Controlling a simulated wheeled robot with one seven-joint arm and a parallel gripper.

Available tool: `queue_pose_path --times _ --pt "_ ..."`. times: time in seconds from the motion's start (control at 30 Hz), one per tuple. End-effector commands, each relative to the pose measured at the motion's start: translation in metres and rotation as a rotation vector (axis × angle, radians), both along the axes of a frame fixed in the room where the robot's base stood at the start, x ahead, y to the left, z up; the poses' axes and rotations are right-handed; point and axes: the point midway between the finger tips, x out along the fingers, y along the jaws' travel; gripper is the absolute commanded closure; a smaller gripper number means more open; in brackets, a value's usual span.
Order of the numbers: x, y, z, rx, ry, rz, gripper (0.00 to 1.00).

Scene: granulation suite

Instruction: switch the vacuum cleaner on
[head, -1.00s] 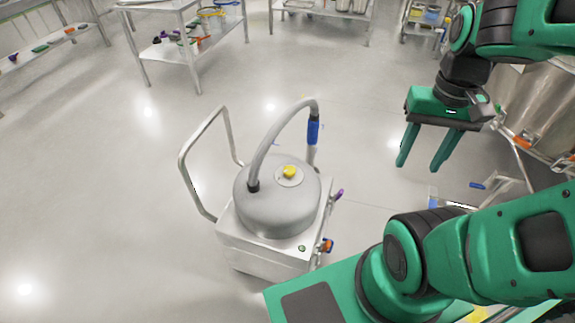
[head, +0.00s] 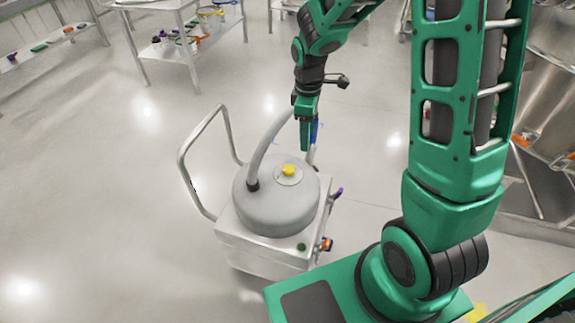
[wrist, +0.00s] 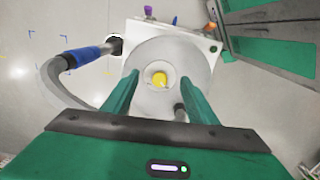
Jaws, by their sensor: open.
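The vacuum cleaner (head: 275,205) stands on the floor, a grey domed drum on a pale square base. A yellow knob (head: 289,170) sits on a round plate on top of the drum. A small dark green button (head: 301,246) is on the base's top near its front corner. In the wrist view the yellow knob (wrist: 159,79) shows between my fingers, and the green button (wrist: 213,49) lies up and right of them. My gripper (wrist: 159,88) is open and empty, pointing down above the drum. In the head view my gripper (head: 305,147) is seen edge-on, in front of the hose.
A grey hose (head: 262,153) with a blue grip (head: 314,130) arches over the drum. A tubular push handle (head: 186,165) rises at the cleaner's left. Purple and orange parts stick out of its right side. Steel shelving (head: 170,50) stands behind; the floor at left is clear.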

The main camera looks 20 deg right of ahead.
Motion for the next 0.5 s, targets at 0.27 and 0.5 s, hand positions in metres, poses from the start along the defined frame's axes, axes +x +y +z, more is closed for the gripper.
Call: queue_pose_path --times 0.27,0.5 --pt "0.026 0.045 -0.042 0.038 0.007 0.227 0.47" --pt "0.028 0.048 -0.063 0.041 0.009 0.246 0.47"
